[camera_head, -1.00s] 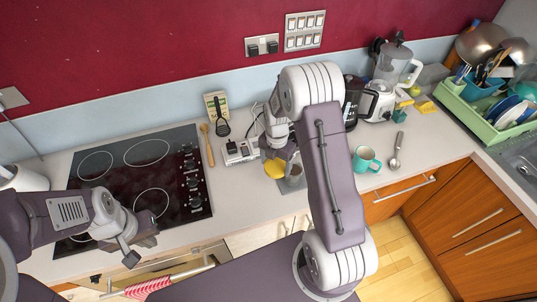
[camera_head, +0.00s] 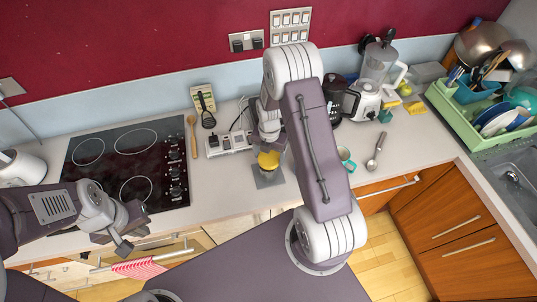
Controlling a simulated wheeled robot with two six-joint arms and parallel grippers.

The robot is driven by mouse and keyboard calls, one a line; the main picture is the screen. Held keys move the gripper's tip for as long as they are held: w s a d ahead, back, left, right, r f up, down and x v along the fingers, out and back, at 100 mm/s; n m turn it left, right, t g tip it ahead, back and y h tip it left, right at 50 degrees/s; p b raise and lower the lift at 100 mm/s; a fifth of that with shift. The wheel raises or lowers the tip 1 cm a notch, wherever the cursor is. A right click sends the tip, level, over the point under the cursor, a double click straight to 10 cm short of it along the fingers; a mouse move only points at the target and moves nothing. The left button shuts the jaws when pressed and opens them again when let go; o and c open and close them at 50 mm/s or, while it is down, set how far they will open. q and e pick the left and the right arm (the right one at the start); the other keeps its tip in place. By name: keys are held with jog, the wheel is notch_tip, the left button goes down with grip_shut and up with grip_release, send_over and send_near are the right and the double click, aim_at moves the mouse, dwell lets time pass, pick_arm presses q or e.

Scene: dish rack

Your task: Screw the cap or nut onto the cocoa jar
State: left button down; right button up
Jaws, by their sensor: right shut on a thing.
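A yellow cap (camera_head: 268,160) shows just below my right gripper (camera_head: 271,150), which is shut on it. The cap sits over the grey mat on the counter, and a darker shape directly under it appears to be the cocoa jar (camera_head: 267,174). The jar is mostly hidden by the cap, and I cannot tell whether the two touch. My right forearm covers the area to the right of the cap. My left gripper (camera_head: 124,242) hangs at the front edge of the stove, away from the jar; its finger opening is unclear.
A grey mat (camera_head: 268,183) lies under the jar near the counter's front edge. A power strip (camera_head: 228,143) stands behind and left of it, and a black stove (camera_head: 127,167) further left. A teal mug (camera_head: 346,158) and a spoon (camera_head: 375,152) lie right of my forearm.

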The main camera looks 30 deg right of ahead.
jog(key=shift+f+b, duration=0.35)
jog(key=shift+f, duration=0.4)
jog(key=shift+a+f+b, duration=0.1)
jog(key=shift+f+b, duration=0.2)
jog(key=shift+f, duration=0.1)
jog(key=shift+w+a+r, duration=0.15)
jog(key=shift+r, duration=0.1)
jog(key=shift+a+f, duration=0.1)
jog(key=shift+f, duration=0.4)
pick_arm(q)
jog(key=shift+w+a+f, duration=0.1)
jog(key=shift+a+f, duration=0.1)
jog(key=shift+f, duration=0.9)
jog(key=shift+a, duration=0.15)
jog(key=shift+f, duration=0.2)
pick_arm(e)
jog(key=shift+f, duration=0.2)
